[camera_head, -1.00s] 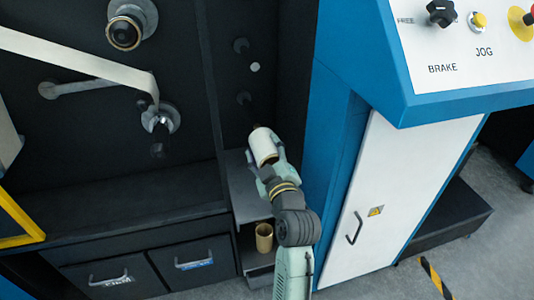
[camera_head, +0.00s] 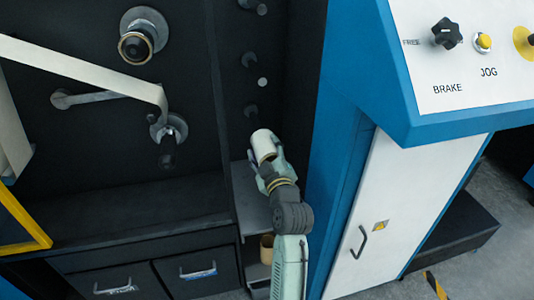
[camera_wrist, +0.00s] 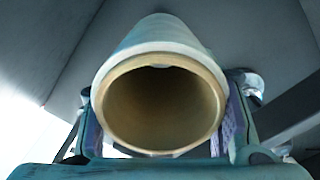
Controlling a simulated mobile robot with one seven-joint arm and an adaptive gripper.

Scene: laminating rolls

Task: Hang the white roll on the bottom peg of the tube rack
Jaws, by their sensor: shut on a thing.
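The white roll (camera_head: 263,140) is a short white tube with a tan core. My gripper (camera_head: 268,160) is shut on it and holds it in the air, in front of the dark rack panel. The wrist view shows the roll's white side (camera_wrist: 160,38) and its open, empty near end, with a gripper finger on each side (camera_wrist: 162,110). The tube rack has short dark pegs in a column, among them an upper peg (camera_head: 252,6) and a lower peg (camera_head: 251,110) just above and left of the roll. Whether another peg stands behind the roll is hard to tell.
A tan tube (camera_head: 266,247) stands on a low shelf below, partly hidden by my arm. A blue and white cabinet (camera_head: 375,200) stands close on the right. Large roller shafts (camera_head: 168,145) and a white web strip (camera_head: 80,70) are on the left.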

